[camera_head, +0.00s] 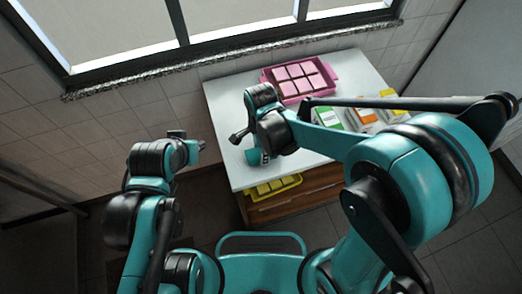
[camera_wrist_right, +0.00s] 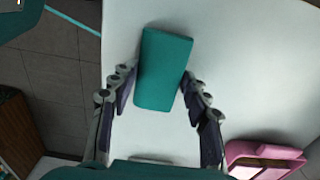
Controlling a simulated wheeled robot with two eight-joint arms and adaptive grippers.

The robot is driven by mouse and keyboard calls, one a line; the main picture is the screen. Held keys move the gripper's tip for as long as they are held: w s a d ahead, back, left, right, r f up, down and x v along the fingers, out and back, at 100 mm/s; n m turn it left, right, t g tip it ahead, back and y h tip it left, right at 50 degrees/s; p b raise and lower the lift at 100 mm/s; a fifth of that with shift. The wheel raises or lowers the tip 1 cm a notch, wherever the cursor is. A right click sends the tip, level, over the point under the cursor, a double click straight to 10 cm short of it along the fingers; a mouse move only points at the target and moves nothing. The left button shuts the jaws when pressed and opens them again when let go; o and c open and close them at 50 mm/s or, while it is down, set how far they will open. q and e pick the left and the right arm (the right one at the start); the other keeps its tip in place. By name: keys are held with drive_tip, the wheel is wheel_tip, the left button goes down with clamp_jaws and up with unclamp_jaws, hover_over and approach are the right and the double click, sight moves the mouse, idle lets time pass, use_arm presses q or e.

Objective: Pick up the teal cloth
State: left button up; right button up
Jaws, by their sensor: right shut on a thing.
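The teal cloth (camera_wrist_right: 163,62) shows in the right wrist view as a folded rectangular block over the white tabletop. My right gripper (camera_wrist_right: 156,82) has its two fingers on either side of the cloth and is shut on its near part. In the head view my right gripper is over the left part of the table, largely hidden by my own wrist, and I cannot clearly separate the cloth from my teal arm parts there. My left gripper (camera_head: 194,147) is left of the table, away from the cloth; its fingers are too small to read.
A pink tray (camera_head: 333,75) with pink compartments stands at the back of the white table (camera_head: 225,105). A yellow tray (camera_head: 273,187) sits below the tabletop's front edge. A wall with windows is behind.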

drive_tip(key=r, duration=0.1)
drive_tip(key=r+p, duration=0.1)
drive_tip(key=r, duration=0.1)
drive_tip(key=d+r+p, duration=0.1)
drive_tip(key=shift+s+d+r, duration=0.1)
drive_tip(key=shift+s+r, duration=0.15)
drive_tip(key=shift+s, duration=0.1)
drive_tip(key=s+d+r+p, duration=0.3)
drive_tip(key=s+d+r, duration=0.2)
drive_tip(key=d, duration=0.4)
drive_tip(key=shift+r, duration=0.35)
drive_tip(key=shift+w, duration=0.1)
drive_tip(key=shift+o, duration=1.1)
drive_tip(key=shift+d, duration=0.1)
drive_tip(key=shift+c, duration=0.2)
